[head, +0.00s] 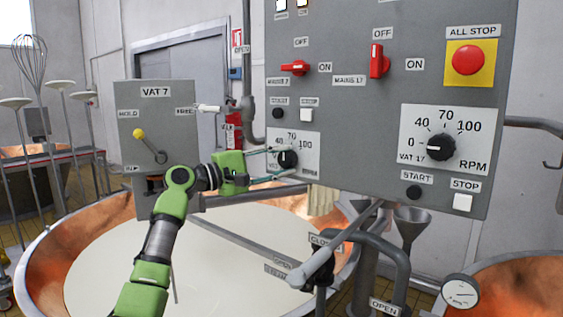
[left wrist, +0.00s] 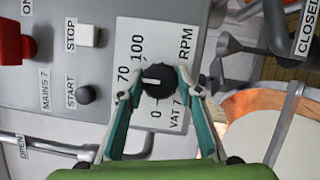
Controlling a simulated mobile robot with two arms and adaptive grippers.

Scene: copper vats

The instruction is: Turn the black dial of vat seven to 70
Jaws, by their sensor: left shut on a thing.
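The black dial of vat seven (head: 288,159) sits on a white scale plate on the grey control panel. My left gripper (head: 283,161) reaches it from the left, with its fingers on either side. In the left wrist view the dial (left wrist: 158,80) is between the two fingertips of the gripper (left wrist: 160,92), which is shut on it. Its white mark points left in that view, roughly toward the 70. One finger covers the 40 there. My right gripper is not in view.
The similar vat 17 dial (head: 440,147) is on the right, pointing near 0. Red mains switches (head: 379,60) and a red all-stop button (head: 467,60) are above. A vat 7 lever box (head: 157,140) stands left. A copper vat (head: 60,270) and pipes lie below.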

